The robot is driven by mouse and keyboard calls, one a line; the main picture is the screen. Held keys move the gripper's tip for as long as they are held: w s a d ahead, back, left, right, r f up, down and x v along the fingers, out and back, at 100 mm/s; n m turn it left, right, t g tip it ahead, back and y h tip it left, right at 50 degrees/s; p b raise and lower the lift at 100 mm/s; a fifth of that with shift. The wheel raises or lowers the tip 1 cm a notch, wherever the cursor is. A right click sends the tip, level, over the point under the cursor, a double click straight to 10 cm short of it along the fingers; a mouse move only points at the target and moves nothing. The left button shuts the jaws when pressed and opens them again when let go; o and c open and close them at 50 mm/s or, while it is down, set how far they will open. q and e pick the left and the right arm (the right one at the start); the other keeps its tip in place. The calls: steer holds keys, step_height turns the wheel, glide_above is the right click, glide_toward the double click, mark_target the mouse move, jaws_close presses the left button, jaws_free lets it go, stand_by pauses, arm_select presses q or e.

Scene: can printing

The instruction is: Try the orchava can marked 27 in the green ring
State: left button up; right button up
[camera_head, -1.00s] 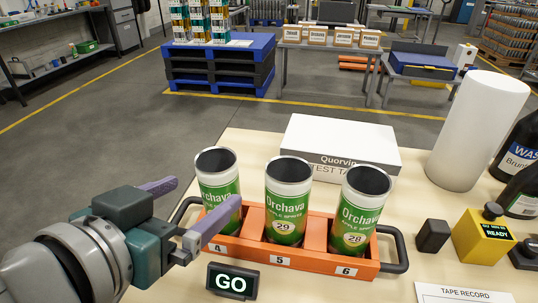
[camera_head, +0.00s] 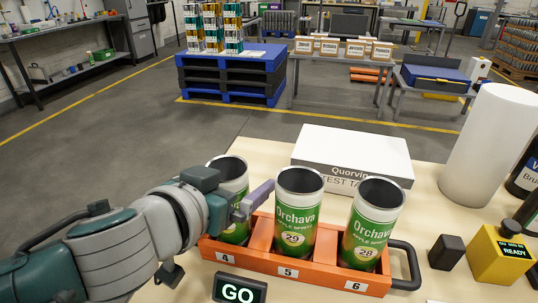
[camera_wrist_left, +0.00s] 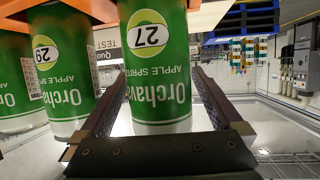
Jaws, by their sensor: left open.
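Three green and silver Orchava cans stand upright in an orange carrier (camera_head: 312,277) with slots 4, 5 and 6. The can marked 27 (camera_head: 236,232) is in slot 4, partly covered by my left gripper; its number reads upside down in the left wrist view (camera_wrist_left: 155,75). The can marked 29 (camera_head: 296,218) is in slot 5 and the can marked 28 (camera_head: 370,228) in slot 6. My left gripper (camera_head: 246,192) is open, with its fingers on either side of can 27 (camera_wrist_left: 158,100). No green ring shows. My right gripper is out of view.
A GO sign (camera_head: 239,289) stands in front of the carrier. A white Quorvin box (camera_head: 350,150) lies behind the cans. To the right are a black block (camera_head: 446,252), a yellow READY device (camera_head: 495,258) and a white cylinder (camera_head: 488,145).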

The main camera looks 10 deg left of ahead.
arm_select(q)
steer(key=shift+w+f, duration=0.1)
steer(key=c, duration=1.3)
step_height(320, 180, up, 10)
steer(key=p, duration=0.4)
step_height(320, 180, up, 17)
steer(key=p, duration=0.9)
